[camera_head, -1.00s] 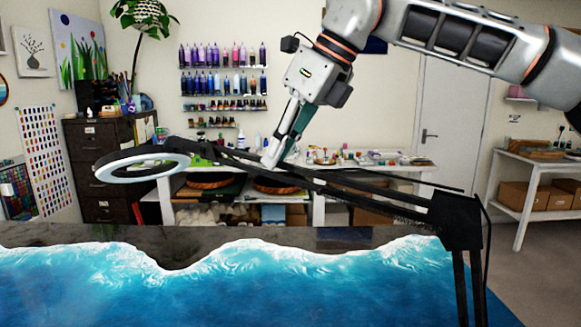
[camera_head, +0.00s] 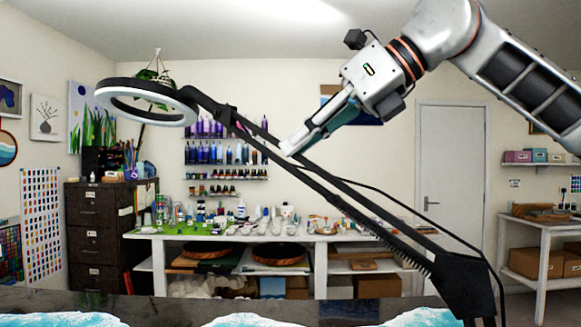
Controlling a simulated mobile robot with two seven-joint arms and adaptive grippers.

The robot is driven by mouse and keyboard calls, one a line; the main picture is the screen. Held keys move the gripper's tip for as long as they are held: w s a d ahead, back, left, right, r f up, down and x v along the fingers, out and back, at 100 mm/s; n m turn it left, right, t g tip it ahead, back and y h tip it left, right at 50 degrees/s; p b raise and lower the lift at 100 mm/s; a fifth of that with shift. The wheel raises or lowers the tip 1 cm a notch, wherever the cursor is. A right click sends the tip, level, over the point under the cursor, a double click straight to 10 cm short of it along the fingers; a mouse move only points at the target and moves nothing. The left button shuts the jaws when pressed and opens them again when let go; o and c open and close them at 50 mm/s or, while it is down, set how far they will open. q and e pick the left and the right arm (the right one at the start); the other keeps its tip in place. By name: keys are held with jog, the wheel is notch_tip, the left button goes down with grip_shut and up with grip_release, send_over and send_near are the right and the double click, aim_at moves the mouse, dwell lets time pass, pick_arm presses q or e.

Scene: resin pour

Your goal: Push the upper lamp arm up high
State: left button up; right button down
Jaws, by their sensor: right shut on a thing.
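The lamp's black upper arm (camera_head: 375,217) rises from its elbow joint (camera_head: 465,285) at the lower right towards the upper left, in a steep slant. At its far end hangs the white ring lamp head (camera_head: 150,112), roughly level. My right gripper (camera_head: 290,150) comes down from the upper right and is shut on the upper lamp arm, a little past its middle towards the head. The fingertips hide a short part of the arm. My left gripper is not in view.
The blue and white resin table (camera_head: 245,320) shows along the bottom edge. Behind stand a white workbench (camera_head: 225,238) with bottles and jars, a dark filing cabinet (camera_head: 95,235), bottle shelves (camera_head: 225,180) and a white door (camera_head: 450,170). The air around the lamp head is clear.

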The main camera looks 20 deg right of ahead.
jog(key=shift+s+d+r, duration=0.15)
jog(key=shift+r, duration=0.15)
jog(key=c, duration=2.1)
grip_release()
jog(key=shift+c, duration=0.2)
jog(key=v, duration=1.2)
jog(key=shift+s+f, duration=0.15)
